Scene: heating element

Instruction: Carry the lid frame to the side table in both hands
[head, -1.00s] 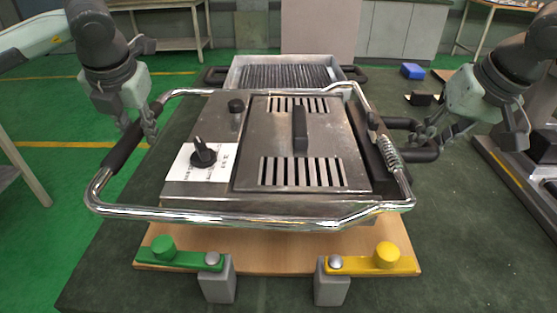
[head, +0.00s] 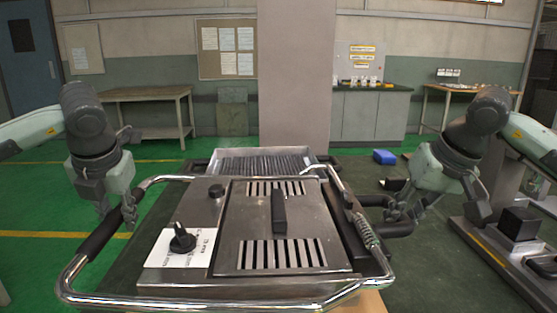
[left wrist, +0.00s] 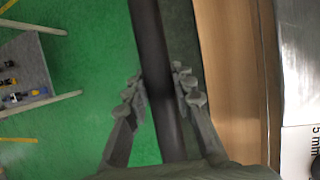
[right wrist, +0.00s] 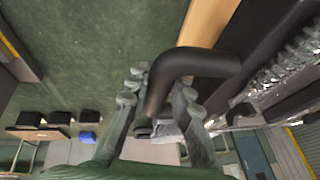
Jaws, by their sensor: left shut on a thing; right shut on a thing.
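The lid frame (head: 281,225) is a bright metal tube frame around a slotted steel lid with a black handle, a dial on a white label and black side grips. My left gripper (head: 114,212) is shut on its left black grip (head: 98,240); the left wrist view shows this grip (left wrist: 152,50) between the fingers. My right gripper (head: 398,212) is shut on the bent black grip at its right; this grip shows in the right wrist view (right wrist: 200,62). The frame looks roughly level. I cannot tell which table is the side table.
A tray with a ribbed grid (head: 262,163) stands just behind the frame. A table (head: 145,95) stands at the back left and another (head: 470,90) at the back right. A blue box (head: 385,157) and dark equipment (head: 515,240) are at the right. Green floor lies open at the left.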

